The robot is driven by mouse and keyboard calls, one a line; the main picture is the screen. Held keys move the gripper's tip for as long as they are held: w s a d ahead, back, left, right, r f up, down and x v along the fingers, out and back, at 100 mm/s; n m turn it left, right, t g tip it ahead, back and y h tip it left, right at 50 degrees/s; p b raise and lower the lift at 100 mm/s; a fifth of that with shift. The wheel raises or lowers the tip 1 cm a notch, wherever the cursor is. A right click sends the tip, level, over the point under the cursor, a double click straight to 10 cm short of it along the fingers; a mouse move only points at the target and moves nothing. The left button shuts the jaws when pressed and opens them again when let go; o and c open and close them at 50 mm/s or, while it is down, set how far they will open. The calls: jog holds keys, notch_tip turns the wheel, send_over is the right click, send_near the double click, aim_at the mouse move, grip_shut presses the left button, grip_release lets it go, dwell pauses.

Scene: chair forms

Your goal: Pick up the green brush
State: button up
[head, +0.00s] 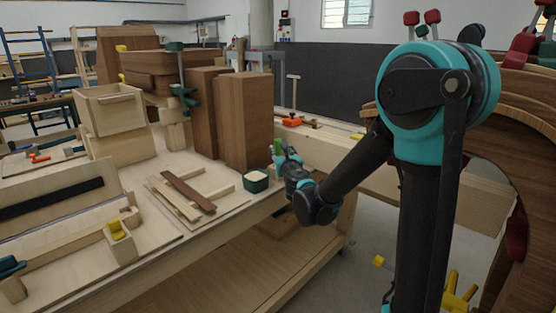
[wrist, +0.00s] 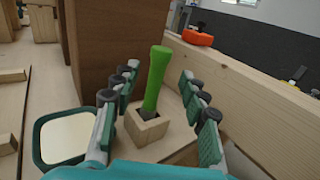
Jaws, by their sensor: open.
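The green brush (wrist: 156,78) stands nearly upright, handle up, in a small square wooden block (wrist: 148,127) in the wrist view. Its lower end is hidden in the block. My gripper (wrist: 159,88) is open, with one padded finger to the left of the brush and one to the right. Neither finger appears to touch it. In the head view my gripper (head: 284,158) is at the bench's right edge, and a small bit of the green brush (head: 277,146) shows beside it.
A green-rimmed container (head: 256,181) with pale contents stands just left of my gripper. Tall brown wooden blocks (head: 246,120) rise behind it. A long wooden beam (wrist: 245,90) runs along the right, with an orange tool (wrist: 198,37) on it.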

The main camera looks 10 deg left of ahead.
aim_at(278, 145)
jog(key=shift+r+x, duration=0.1)
jog(key=shift+x, duration=1.25)
jog(key=shift+r+x, duration=0.15)
jog(key=shift+x, duration=1.2)
jog(key=shift+c, duration=0.5)
jog(key=shift+s, duration=0.1)
grip_shut()
